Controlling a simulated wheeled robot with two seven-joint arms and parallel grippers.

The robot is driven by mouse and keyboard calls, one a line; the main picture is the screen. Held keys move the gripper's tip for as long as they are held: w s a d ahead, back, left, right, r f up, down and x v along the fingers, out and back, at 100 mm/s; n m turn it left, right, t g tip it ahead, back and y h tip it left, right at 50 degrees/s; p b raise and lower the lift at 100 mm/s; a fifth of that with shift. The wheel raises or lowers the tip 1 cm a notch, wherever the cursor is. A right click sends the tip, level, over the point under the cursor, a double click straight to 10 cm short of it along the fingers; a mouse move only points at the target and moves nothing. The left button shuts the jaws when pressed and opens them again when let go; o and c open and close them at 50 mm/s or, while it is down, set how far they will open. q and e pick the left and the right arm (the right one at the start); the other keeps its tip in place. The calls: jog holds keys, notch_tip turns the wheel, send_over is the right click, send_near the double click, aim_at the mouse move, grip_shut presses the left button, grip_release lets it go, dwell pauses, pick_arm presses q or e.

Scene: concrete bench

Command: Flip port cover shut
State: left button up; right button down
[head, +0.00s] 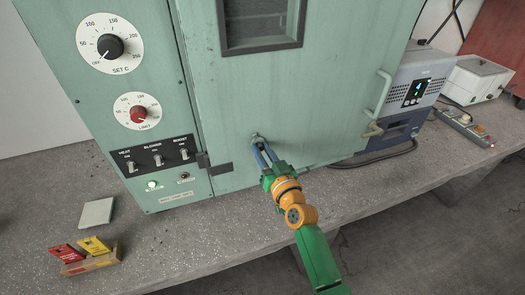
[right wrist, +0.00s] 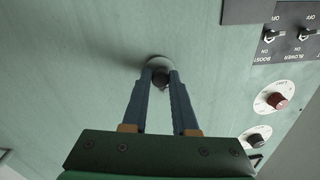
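A small round grey port cover (head: 256,138) is on the lower part of the pale green oven door (head: 310,110). In the right wrist view its grey disc (right wrist: 158,62) shows just beyond the fingertips. A small dark round part (right wrist: 160,79) lies between the tips. My right gripper (head: 261,148), with blue fingers, is at the cover. Its fingertips (right wrist: 161,74) are apart, one on each side of the dark part; whether they press on it is unclear. The fingers hide part of the cover, so its hinge and angle cannot be made out. My left gripper is not in view.
A door handle (head: 381,95) sticks out at the door's right edge. A grey-blue unit (head: 410,95) and power strip (head: 465,127) stand right. A small box of packets (head: 92,262) lies front left.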

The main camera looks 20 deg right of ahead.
jog(key=m, duration=0.3)
jog(key=shift+a+m, duration=0.3)
jog(key=shift+a, duration=0.1)
jog(key=c, duration=0.7)
grip_release()
jog(key=s, duration=0.7)
jog(key=shift+s+d+f, duration=0.1)
jog(key=shift+d, duration=0.15)
